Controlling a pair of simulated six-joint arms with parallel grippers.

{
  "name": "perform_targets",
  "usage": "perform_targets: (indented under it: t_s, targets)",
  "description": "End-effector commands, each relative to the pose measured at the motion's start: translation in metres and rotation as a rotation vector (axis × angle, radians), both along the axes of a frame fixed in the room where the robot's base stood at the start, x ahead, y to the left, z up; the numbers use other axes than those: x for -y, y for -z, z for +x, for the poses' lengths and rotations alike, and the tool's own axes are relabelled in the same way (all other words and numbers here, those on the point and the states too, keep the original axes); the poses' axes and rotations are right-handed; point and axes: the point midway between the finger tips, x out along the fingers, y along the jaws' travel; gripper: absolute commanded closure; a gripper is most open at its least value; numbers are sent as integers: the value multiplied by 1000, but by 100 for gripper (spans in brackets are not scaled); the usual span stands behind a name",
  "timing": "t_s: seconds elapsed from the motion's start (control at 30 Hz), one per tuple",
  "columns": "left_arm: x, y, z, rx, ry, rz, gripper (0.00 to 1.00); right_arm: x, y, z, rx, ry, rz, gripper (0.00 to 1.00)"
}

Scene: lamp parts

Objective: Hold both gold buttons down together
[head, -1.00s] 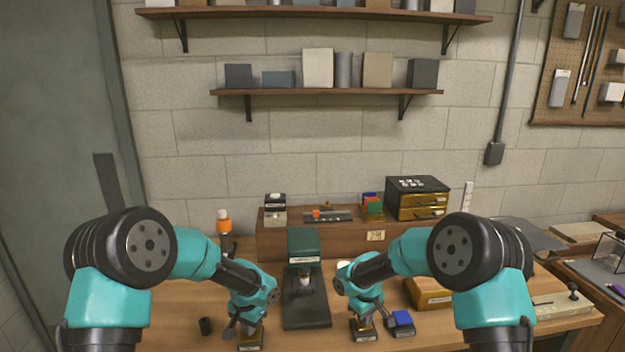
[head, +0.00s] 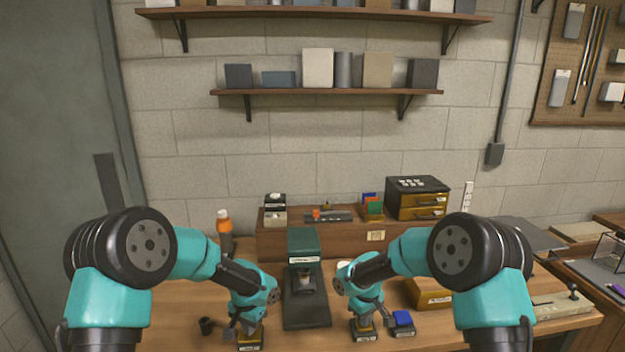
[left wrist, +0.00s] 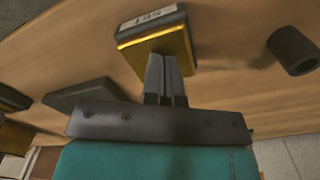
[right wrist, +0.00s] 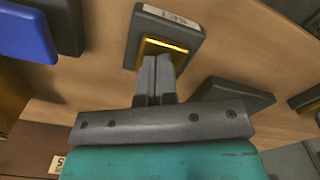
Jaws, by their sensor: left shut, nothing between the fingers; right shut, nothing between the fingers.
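The left gold button (left wrist: 165,45) sits on a dark box with a "SET" label (left wrist: 152,18). My left gripper (left wrist: 163,57) is shut and empty, its fingertips against the button's top. The right gold button (right wrist: 165,48) sits on a similar dark box (right wrist: 178,20). My right gripper (right wrist: 157,58) is shut and empty, its fingertips on that button. In the head view, the left box (head: 250,346) and the right box (head: 366,336) stand near the table's front. How far each button is pressed in is hard to tell.
A dark stand with a green head (head: 303,240) is between the two boxes. A small black cylinder (head: 206,326) is left of the left box. A blue-topped block (head: 403,317) is close to the right box.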

Motion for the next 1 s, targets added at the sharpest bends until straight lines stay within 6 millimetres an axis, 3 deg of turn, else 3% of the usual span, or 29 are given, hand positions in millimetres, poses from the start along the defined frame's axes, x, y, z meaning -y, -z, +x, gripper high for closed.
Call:
perform_targets:
  t_s: [0.57,1.0]
  targets:
    - [0,6,-4,-16,-1,2,100,0,4,-2,-9,0,-1,100]
    - [0,6,-4,-14,-1,2,100,0,-25,-1,-4,1,0,100]
